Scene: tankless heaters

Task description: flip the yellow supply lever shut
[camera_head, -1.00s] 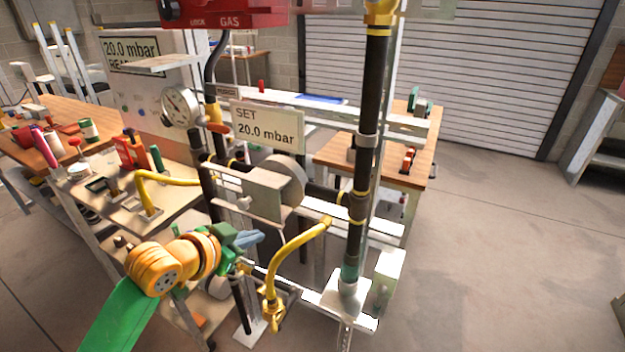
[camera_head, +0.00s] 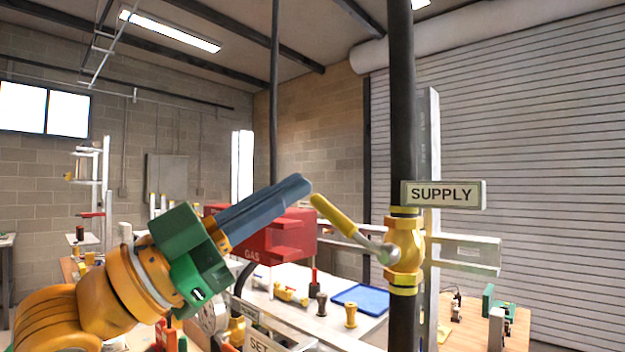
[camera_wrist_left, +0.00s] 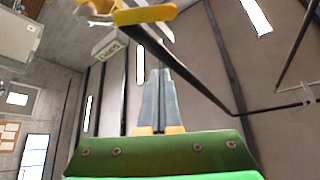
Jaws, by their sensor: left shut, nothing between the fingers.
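The yellow supply lever (camera_head: 335,215) sticks out up and to the left from the brass valve (camera_head: 405,250) on a black vertical pipe. A SUPPLY sign (camera_head: 443,194) hangs just above the valve. My left gripper (camera_head: 306,184) is shut and empty, its blue-grey fingertips close to the lever's free end at its upper left; I cannot tell whether they touch. My right gripper is not in view.
A red GAS box (camera_head: 275,240) stands behind and below my left gripper. A bench with a blue tray (camera_head: 360,298) lies behind. A SET sign (camera_head: 275,341) is at the bottom. The air above the lever, left of the pipe, looks clear.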

